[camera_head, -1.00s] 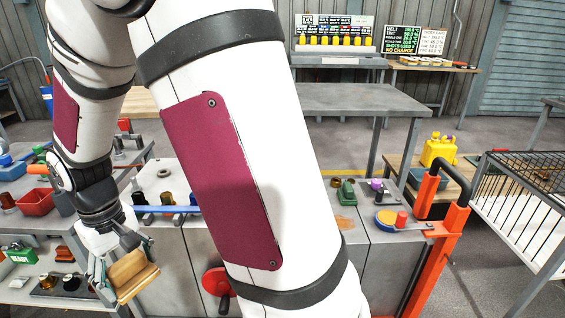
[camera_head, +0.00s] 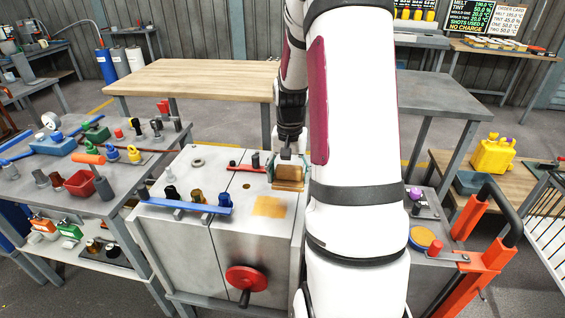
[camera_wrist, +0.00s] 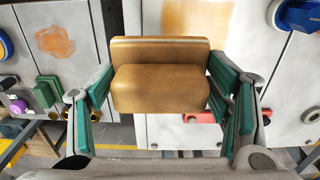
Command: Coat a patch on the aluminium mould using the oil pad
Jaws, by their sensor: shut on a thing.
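My gripper (camera_head: 288,160) is shut on the oil pad (camera_head: 288,176), a tan-brown block, at the back right of the aluminium mould's visible top. In the wrist view the pad (camera_wrist: 160,88) sits between the green-lined fingers. The aluminium mould (camera_head: 195,238) is a grey metal block with a red handwheel on its front. A tan-orange patch (camera_head: 268,207) lies on its top, in front of the pad; in the wrist view it shows just beyond the pad. A second, rougher orange patch (camera_wrist: 54,40) shows at upper left there. I cannot tell whether the pad touches the mould.
A blue bar (camera_head: 185,204) with dark and amber knobs lies across the mould's left part. A red bar (camera_head: 246,168) lies behind. The red handwheel (camera_head: 246,280) sticks out in front. An orange frame (camera_head: 485,255) stands at right. My arm hides part of the mould.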

